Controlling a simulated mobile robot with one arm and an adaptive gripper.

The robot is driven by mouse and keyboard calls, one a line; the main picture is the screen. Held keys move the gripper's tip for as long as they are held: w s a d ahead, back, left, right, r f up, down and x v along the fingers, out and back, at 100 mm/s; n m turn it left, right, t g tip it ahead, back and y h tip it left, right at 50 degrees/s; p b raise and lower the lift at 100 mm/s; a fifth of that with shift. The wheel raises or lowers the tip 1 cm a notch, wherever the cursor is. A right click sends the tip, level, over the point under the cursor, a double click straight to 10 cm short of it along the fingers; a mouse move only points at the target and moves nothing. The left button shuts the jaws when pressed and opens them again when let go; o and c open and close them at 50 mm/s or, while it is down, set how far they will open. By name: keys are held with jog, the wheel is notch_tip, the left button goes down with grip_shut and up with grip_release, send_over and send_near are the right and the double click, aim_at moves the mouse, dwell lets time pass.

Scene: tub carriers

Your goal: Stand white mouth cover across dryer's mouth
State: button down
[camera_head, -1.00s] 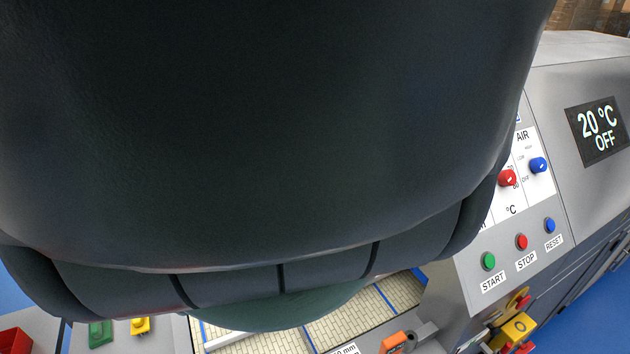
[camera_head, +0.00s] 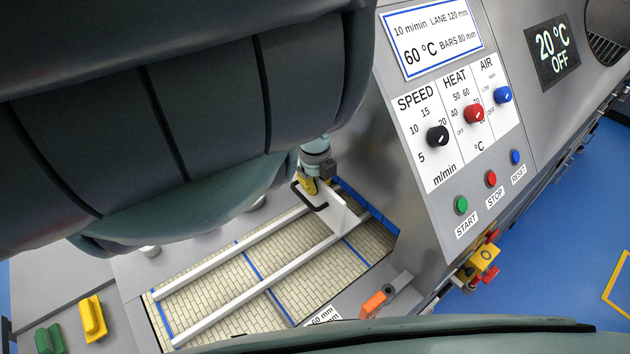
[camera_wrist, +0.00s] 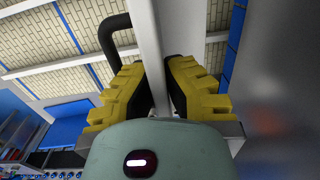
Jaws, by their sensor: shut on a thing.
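The white mouth cover (camera_head: 338,210) is a flat white plate with a black loop handle (camera_head: 304,197). In the head view it is tilted over the far end of the belt, beside the dryer (camera_head: 400,190). My gripper (camera_head: 310,186) is shut on it. In the wrist view my gripper (camera_wrist: 158,98) has yellow fingers on either side of the white cover (camera_wrist: 148,40), seen nearly edge-on; the black handle (camera_wrist: 115,30) curves out to the left. I cannot tell whether the cover touches the bars or belt. The dryer's mouth is not clearly seen, partly behind my arm.
Two white bars (camera_head: 255,300) run along the tiled belt (camera_head: 245,275) with blue lines. An orange-handled lever (camera_head: 375,302) sits at the belt's right edge. Yellow (camera_head: 92,318) and green (camera_head: 48,340) pieces lie at lower left.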

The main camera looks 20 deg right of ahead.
aim_at(316, 204)
jog(key=shift+f+b, duration=2.3)
jog(key=shift+f, duration=1)
jog(key=shift+f+b, duration=0.55)
jog(key=shift+b, duration=0.05)
jog(key=c, duration=1.1)
grip_release()
jog(key=shift+o, duration=0.2)
jog(key=shift+w+a+r, duration=0.1)
jog(key=shift+r, duration=3.7)
